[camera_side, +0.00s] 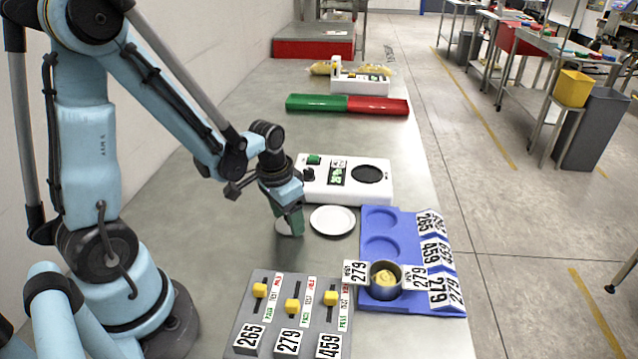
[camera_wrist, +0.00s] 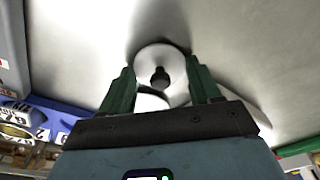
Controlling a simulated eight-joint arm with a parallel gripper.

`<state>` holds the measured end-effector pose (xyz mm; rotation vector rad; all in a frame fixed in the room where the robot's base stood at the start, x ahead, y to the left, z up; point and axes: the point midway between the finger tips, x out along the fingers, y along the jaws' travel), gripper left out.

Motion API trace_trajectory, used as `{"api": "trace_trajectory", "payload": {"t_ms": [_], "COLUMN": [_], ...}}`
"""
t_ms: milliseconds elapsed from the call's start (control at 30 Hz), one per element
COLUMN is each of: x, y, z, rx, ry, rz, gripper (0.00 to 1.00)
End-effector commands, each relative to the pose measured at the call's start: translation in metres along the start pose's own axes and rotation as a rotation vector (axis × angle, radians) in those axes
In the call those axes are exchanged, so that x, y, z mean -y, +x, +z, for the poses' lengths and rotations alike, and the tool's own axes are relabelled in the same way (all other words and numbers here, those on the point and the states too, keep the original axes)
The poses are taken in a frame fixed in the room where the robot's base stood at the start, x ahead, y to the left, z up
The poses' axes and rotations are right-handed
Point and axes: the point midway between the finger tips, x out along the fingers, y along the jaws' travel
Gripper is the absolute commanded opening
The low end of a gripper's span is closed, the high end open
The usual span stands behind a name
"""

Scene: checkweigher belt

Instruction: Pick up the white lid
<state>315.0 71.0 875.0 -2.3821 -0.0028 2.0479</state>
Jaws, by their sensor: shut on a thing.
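The white lid (camera_wrist: 148,60) is a round disc with a dark knob in its middle, between the two green fingers of my gripper (camera_wrist: 160,88) in the wrist view. The fingers are shut on it at opposite sides. In the side view my gripper (camera_side: 291,226) is low over the grey table, and a sliver of the lid (camera_side: 281,227) shows beside the fingers; the rest is hidden behind them. I cannot tell whether the lid touches the table. A separate white disc (camera_side: 332,220) lies flat just to the right of my gripper.
A white scale unit (camera_side: 318,190) stands behind my gripper. A blue tray (camera_side: 405,305) with round recesses, a metal cup (camera_side: 372,285) and number tags is at right. A grey slider panel (camera_side: 270,310) is in front. A green-red bar (camera_side: 345,104) lies farther back. Table left of the scale is clear.

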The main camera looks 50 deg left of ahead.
Motion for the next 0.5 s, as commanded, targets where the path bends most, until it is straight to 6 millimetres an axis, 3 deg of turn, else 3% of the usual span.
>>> {"api": "trace_trajectory", "payload": {"t_ms": [267,500], "x": [0.0,-0.005], "y": [-0.012,-0.044], "z": [-0.002,-0.005], "rx": [0.0,0.001], "ry": [0.0,0.005], "rz": [0.0,0.002], "gripper": [0.34,0.34]}}
